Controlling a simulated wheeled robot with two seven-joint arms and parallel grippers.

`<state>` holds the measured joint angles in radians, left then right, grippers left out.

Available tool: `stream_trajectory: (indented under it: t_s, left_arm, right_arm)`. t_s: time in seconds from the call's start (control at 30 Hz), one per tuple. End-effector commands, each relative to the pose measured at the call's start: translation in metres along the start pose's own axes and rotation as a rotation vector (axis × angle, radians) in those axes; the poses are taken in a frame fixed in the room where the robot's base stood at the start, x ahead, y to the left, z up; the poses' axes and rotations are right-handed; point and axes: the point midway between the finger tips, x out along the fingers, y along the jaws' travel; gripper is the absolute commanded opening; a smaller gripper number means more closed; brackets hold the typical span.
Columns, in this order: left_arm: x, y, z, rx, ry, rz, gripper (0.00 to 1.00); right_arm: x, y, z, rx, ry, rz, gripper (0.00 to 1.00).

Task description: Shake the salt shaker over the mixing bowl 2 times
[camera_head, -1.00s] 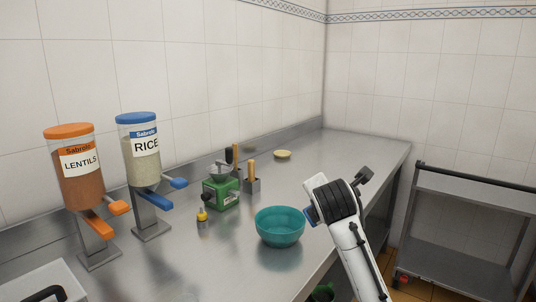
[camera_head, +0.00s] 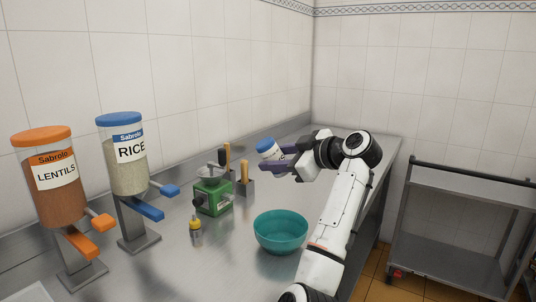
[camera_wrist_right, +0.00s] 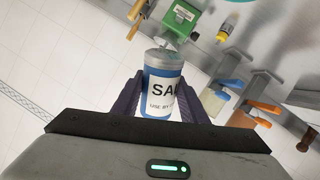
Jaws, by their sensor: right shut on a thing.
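The salt shaker, a blue and white can with a dark "SA…" label, is between the fingers of my right gripper (camera_head: 277,163). Its blue end (camera_head: 266,146) points up and left in the head view, so it looks tilted. In the right wrist view the shaker (camera_wrist_right: 162,90) sits between both dark fingers, which are shut on it. The teal mixing bowl (camera_head: 281,239) stands on the counter, below the gripper in the head view. The shaker is held in the air, clear of the bowl. My left gripper is not in view.
A green grinder (camera_head: 213,196) and a small yellow-topped bottle (camera_head: 195,226) stand left of the bowl. Rice (camera_head: 128,165) and lentils (camera_head: 54,190) dispensers stand at left. A metal cart (camera_head: 455,195) is at right.

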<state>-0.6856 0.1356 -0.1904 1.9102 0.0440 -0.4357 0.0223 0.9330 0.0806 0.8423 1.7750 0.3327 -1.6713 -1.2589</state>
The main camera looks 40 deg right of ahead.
Motion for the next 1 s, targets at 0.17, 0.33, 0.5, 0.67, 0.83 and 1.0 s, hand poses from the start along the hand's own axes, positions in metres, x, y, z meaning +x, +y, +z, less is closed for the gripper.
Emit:
stream_trajectory:
  t_s: [0.17, 0.33, 0.5, 0.67, 0.83, 1.0]
  left_arm:
    - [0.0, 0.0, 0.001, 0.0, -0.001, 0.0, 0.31]
    - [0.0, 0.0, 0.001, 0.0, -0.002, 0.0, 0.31]
    - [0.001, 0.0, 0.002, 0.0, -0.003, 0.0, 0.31]
    - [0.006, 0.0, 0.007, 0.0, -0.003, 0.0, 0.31]
    - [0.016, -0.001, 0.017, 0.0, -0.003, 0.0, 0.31]
    - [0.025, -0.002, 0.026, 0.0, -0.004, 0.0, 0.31]
  right_arm:
    - [-0.001, -0.002, -0.011, -0.003, 0.015, -0.025, 0.14]
    - [-0.001, -0.002, -0.01, -0.004, 0.014, -0.024, 0.14]
    - [-0.002, -0.001, -0.01, -0.005, 0.016, -0.022, 0.14]
    - [-0.004, -0.005, -0.006, -0.003, 0.027, -0.022, 0.14]
    - [0.002, -0.011, 0.009, -0.003, 0.027, -0.021, 0.14]
    - [0.007, -0.018, 0.023, -0.004, 0.027, -0.021, 0.14]
